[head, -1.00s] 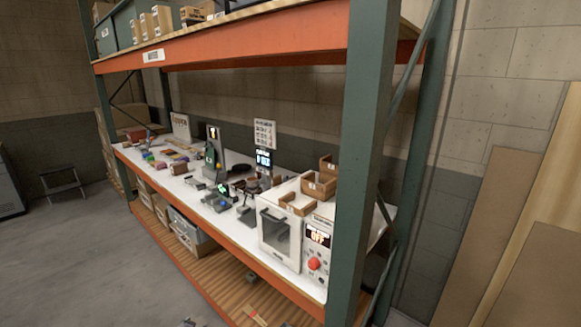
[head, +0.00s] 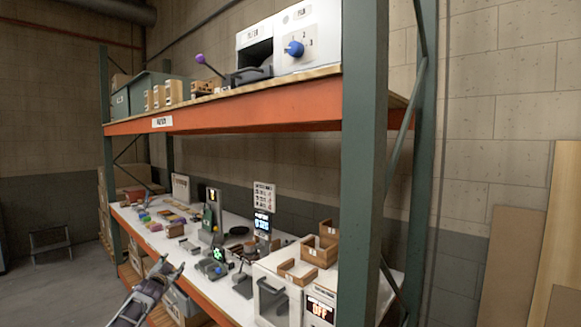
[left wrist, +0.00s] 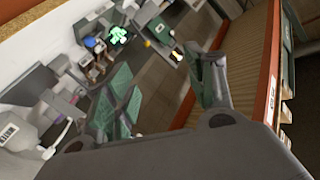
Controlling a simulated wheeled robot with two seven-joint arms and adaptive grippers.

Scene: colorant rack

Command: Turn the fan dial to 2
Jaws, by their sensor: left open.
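The fan dial (head: 295,48) is a blue knob on the front of a white box (head: 322,38) at the right end of the upper shelf. Small number marks stand around the dial; I cannot read its exact setting. My left gripper (head: 170,268) is low at the left in the head view, in front of the lower shelf, open and empty, well below and left of the dial. Its spread fingers (left wrist: 168,95) also show in the left wrist view, with nothing between them. The dial is not in the left wrist view. My right gripper is not in view.
A green rack post (head: 362,160) stands just right of the white box. The orange upper beam (head: 240,110) lies between gripper height and the dial. A purple-knobbed lever (head: 201,59) stands left of the box. The lower shelf is crowded with devices and wooden bins (head: 318,250).

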